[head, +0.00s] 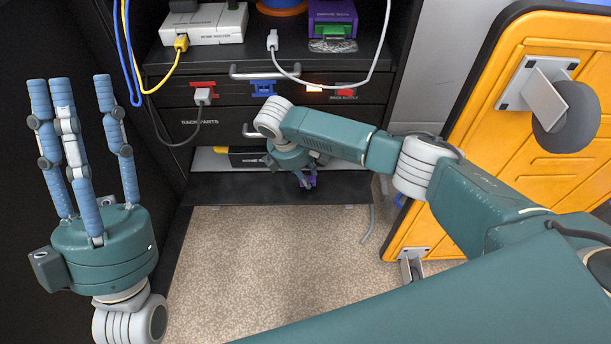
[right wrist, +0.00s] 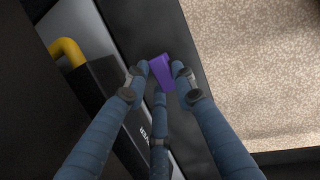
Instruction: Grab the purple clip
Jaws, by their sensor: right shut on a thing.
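The purple clip (right wrist: 161,70) sits between the fingertips of my right gripper (right wrist: 161,75) in the right wrist view, with fingers touching it on both sides. In the head view the right gripper (head: 306,180) points down at the dark lower shelf, and a small bit of the purple clip (head: 309,181) shows at its fingertips. Whether the clip still touches the shelf cannot be told. My left gripper (head: 84,90) is raised at the left, its blue fingers spread and empty.
The dark shelf (head: 240,190) juts out low from the black rack. Drawers with handles (head: 265,75) and hanging cables stand above. An orange door (head: 500,100) is open at the right.

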